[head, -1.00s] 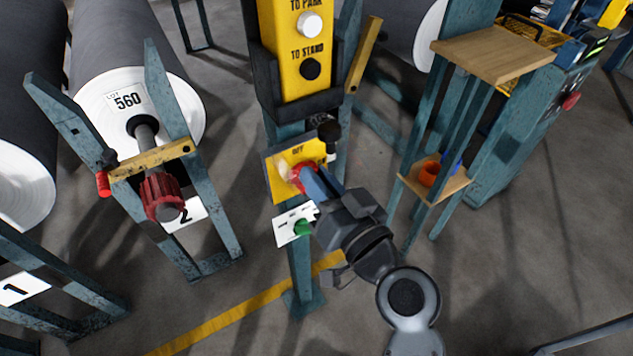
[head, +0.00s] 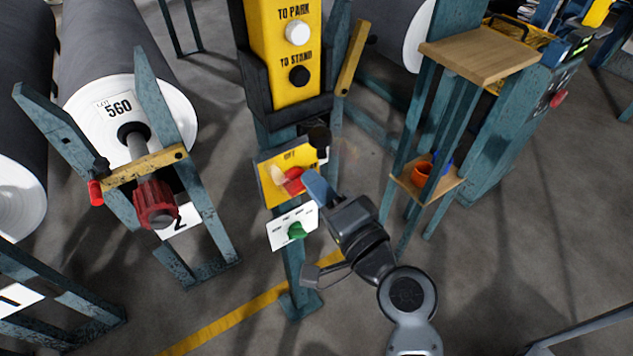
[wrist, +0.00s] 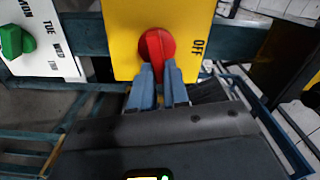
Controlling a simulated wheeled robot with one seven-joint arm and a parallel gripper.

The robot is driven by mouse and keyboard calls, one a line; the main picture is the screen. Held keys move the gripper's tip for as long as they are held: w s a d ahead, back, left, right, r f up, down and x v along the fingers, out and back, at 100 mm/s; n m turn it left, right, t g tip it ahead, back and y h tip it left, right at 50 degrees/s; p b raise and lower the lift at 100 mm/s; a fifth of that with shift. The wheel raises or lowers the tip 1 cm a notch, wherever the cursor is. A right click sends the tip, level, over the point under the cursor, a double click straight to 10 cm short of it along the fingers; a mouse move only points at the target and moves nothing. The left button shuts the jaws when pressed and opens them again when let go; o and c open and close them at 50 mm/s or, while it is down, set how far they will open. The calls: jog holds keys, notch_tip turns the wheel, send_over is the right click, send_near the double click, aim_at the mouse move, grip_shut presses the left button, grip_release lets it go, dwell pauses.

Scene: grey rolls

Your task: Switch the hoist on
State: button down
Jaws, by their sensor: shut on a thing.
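The yellow switch panel (head: 274,191) is on the teal post, with "OFF" lettered at its top. Its red rotary knob (head: 291,181) also shows in the wrist view (wrist: 156,43), with "OFF" to the right of it there. My gripper (head: 309,180) reaches in from the lower right. In the wrist view its two blue fingers (wrist: 158,78) are closed on the lower end of the knob's grip, one on each side. The fingers hide part of the knob. A pale piece (head: 278,174) sits left of the knob; I cannot tell what it is.
A white plate with a green knob (head: 296,230) is just below the panel. Above is a yellow box with a white button (head: 297,33) and a black button (head: 299,76). A black ball knob (head: 319,137) sits close above my fingers. A wooden-topped stand (head: 480,52) is at right.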

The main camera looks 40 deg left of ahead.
jog(key=shift+w+f+m, duration=0.1)
jog(key=shift+f+m, duration=0.15)
jog(key=shift+m, duration=1.05)
jog(key=shift+p, duration=0.3)
jog(key=c, duration=1.1)
grip_release()
jog(key=shift+v, duration=3.95)
jog(key=shift+f, duration=0.1)
